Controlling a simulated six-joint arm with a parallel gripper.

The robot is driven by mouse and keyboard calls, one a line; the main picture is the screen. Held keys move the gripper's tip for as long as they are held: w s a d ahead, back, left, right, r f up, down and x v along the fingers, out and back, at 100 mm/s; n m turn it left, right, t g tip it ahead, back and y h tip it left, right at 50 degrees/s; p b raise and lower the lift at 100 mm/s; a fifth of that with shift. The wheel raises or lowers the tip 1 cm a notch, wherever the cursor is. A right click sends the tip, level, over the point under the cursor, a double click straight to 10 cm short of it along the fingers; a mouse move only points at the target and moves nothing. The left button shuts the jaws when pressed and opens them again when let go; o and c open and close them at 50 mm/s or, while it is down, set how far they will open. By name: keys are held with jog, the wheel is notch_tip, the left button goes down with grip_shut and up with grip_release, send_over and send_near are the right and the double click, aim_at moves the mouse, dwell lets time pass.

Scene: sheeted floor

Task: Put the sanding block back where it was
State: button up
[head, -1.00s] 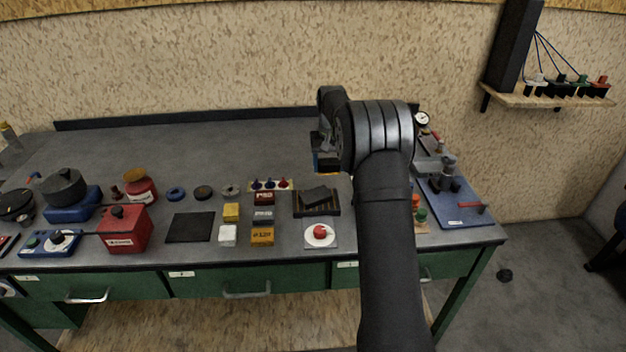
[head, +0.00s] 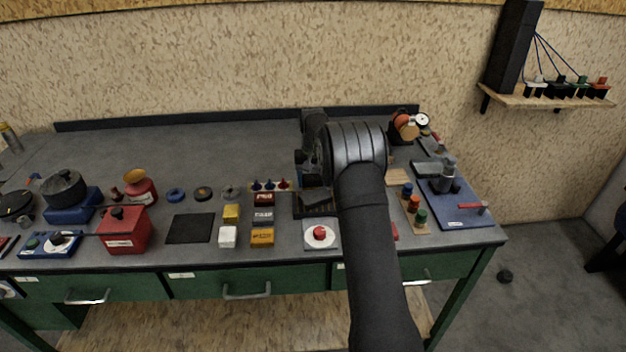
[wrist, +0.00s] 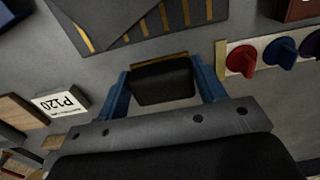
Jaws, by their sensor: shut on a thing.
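In the wrist view my gripper (wrist: 164,88) has its blue fingers shut on a dark block with a tan edge, which looks like the sanding block (wrist: 162,82). A dark tray with yellow stripes (wrist: 190,14) lies just beyond it at the top of that view, with a dark grey sheet or plate (wrist: 110,18) lying across it. I cannot tell how high the block is above the bench.
A strip with blue and red pegs (wrist: 275,52) is close to the right finger in the wrist view. A block labelled P120 (wrist: 62,103) lies to the left. A red button on a white plate (head: 320,234) stands in front of the tray. Coloured blocks (head: 263,216) sit left of it.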

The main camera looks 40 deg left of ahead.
aim_at(313, 179)
jog(key=shift+f, duration=0.2)
jog(key=o, duration=1)
jog(key=shift+c, duration=0.2)
jog(key=shift+r, duration=0.1)
notch_tip(313, 179, up, 12)
jog(key=shift+r, duration=0.15)
